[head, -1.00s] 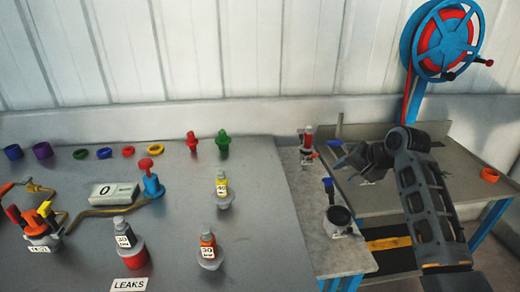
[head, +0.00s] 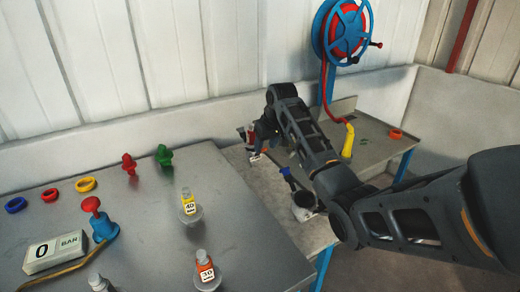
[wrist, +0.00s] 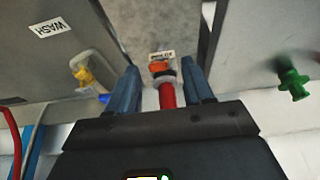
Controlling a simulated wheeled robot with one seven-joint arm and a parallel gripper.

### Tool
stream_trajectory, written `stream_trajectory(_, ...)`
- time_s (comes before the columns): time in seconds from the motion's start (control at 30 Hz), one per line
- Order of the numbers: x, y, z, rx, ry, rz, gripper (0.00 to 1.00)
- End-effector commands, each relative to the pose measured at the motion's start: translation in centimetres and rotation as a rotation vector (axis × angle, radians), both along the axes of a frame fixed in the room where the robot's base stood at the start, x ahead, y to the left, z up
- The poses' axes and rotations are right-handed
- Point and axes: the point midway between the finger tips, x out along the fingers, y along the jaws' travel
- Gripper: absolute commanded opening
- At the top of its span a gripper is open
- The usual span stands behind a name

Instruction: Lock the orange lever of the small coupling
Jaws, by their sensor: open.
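The small coupling stands upright on a narrow grey shelf (head: 284,188) between the two tables. In the head view its red body (head: 250,132) is partly hidden by my gripper (head: 262,144). In the wrist view the red body (wrist: 167,96) lies between the two fingers of my gripper (wrist: 163,78), with its orange lever (wrist: 158,66) just beyond it. A white label (wrist: 162,55) is beside the lever. My gripper is open, with one finger on each side of the coupling. I cannot tell whether the fingers touch it or how the lever is set.
A dark round fitting (head: 305,206) with a blue lever (head: 287,173) stands nearer on the shelf. The left table carries a green fitting (head: 164,156), a red fitting (head: 129,164) and bottles. A yellow nozzle (head: 348,141) stands on the right table under the hose reel (head: 342,30).

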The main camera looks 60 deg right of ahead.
Motion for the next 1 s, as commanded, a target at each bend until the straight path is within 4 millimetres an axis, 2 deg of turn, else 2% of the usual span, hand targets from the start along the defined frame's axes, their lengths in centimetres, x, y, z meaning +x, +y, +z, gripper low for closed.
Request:
stream_trajectory(0.2,0.8,-0.5,-2.3,0.002,0.0,-0.001,0.51)
stream_trajectory(0.57,1.1,-0.6,-3.0,0.0,-0.001,-0.001,0.51)
stream_trajectory(1.0,1.1,-0.6,-3.0,0.0,-0.001,-0.001,0.11)
